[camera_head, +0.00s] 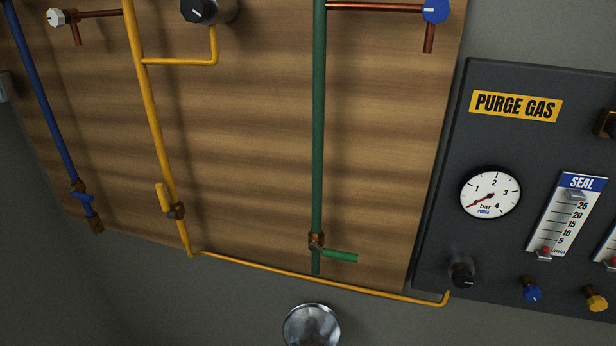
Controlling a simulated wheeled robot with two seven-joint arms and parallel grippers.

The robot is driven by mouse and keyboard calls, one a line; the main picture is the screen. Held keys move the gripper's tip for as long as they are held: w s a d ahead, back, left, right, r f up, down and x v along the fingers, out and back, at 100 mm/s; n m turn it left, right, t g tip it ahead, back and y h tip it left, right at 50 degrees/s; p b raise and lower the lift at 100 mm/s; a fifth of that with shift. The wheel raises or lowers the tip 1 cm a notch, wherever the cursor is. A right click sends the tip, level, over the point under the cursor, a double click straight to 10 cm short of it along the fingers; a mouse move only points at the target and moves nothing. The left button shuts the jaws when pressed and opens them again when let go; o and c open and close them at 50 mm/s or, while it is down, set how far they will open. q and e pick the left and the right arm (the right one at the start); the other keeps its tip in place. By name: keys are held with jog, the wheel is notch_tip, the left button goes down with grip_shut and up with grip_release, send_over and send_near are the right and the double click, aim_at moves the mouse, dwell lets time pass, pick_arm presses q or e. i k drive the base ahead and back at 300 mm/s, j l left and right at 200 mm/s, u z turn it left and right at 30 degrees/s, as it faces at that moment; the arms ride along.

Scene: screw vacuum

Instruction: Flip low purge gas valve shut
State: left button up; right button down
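A yellow pipe (152,120) runs down the wooden board and bends right along its lower edge to the purge gas panel (455,130). Low on this pipe sits a brass valve (176,211) with a yellow lever (162,196). The lever points upward, roughly along the pipe and a little to its left. I take this to be the low purge gas valve; no label shows on it. Neither of my grippers is in view, and nothing touches the lever.
A green pipe (319,120) has a green lever (340,256) lying across it. A blue pipe (45,110) with a blue valve (81,191) runs at the left. A shiny round metal thing (311,326) shows at the bottom. The panel carries a gauge (490,192) and knobs.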

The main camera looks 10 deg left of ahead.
aim_at(160, 191)
jog(key=u, duration=1.3)
